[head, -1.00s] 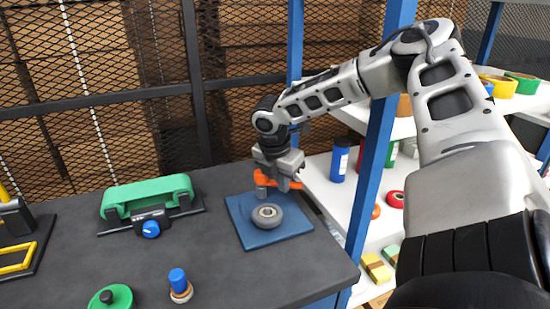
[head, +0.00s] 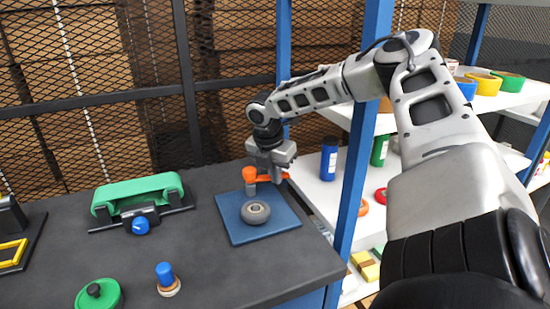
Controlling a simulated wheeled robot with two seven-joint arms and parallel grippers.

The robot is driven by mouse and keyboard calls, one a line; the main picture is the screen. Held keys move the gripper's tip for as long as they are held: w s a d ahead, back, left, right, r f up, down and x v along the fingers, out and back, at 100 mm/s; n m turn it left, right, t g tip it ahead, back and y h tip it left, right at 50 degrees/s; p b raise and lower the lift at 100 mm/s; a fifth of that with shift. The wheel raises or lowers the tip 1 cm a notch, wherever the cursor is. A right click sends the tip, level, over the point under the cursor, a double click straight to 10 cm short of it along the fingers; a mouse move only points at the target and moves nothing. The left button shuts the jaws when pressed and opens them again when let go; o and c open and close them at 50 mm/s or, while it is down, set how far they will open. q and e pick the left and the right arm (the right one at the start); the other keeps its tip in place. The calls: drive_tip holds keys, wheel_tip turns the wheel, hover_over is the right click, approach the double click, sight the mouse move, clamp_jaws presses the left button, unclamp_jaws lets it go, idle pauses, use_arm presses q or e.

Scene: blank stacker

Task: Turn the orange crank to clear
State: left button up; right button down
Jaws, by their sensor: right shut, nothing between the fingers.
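The orange crank (head: 250,175) stands at the back of a blue square plate (head: 232,232) on the dark bench. Its left end sits on a short grey post, and its arm reaches right, partly behind my right gripper. A grey wheel-like disc with a hole (head: 255,213) sits on the plate in front of the crank. My right gripper (head: 277,179) is shut and empty, pointing down at the right part of the crank arm. I cannot tell whether it touches the crank. My left gripper is not in view.
A green belt unit with a blue knob (head: 141,225) stands on the bench to the left. A blue-topped peg (head: 165,274) and a green lidded disc (head: 98,294) are in front. A blue rack post (head: 362,140) and shelves stand at right; mesh closes the back.

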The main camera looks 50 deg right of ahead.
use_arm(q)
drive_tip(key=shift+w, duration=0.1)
